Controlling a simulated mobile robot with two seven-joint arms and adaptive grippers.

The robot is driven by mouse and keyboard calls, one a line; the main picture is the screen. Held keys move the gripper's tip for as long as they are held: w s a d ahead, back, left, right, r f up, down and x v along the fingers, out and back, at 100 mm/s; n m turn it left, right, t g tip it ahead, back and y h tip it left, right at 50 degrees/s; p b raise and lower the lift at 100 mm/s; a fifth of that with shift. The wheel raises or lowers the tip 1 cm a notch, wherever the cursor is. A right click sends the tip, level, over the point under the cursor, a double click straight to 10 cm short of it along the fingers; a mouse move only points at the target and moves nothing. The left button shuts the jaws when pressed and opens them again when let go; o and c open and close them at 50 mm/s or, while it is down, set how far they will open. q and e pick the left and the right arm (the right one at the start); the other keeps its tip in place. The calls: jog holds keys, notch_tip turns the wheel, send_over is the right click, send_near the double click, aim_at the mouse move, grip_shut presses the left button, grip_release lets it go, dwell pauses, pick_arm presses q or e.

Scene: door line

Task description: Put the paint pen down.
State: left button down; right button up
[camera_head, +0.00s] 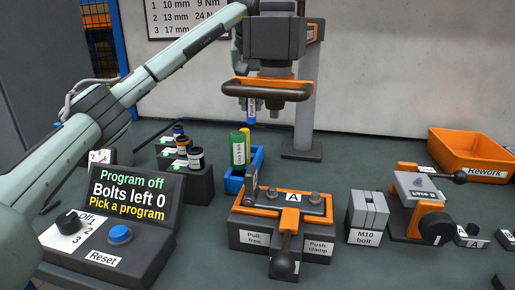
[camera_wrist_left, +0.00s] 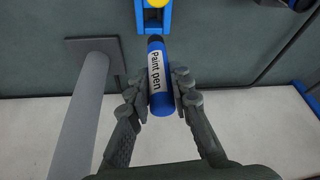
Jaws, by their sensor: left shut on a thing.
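My left gripper (camera_wrist_left: 157,92) is shut on the blue paint pen (camera_wrist_left: 160,75), with a finger on each side of its barrel. The white label reads "Paint pen". Part of the holder (camera_wrist_left: 139,15) shows beyond the pen in the wrist view. My right gripper is out of view.
The tool head (camera_head: 284,40) is on a grey post (camera_head: 303,120) close right of the pen. A clamp fixture (camera_head: 290,200) stands in front of the holder. An orange Rework bin (camera_head: 470,150) is far right.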

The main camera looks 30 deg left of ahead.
aim_at(251, 126)
pick_arm(q)
jog(key=f, duration=0.4)
jog(key=shift+s+f, duration=0.2)
jog(key=shift+s, duration=0.05)
notch_tip(251, 126, down, 4)
jog(key=shift+w+f, duration=0.1)
jog(key=c, duration=1.4)
grip_release()
jog(key=shift+o, duration=0.2)
jog(key=v, duration=1.2)
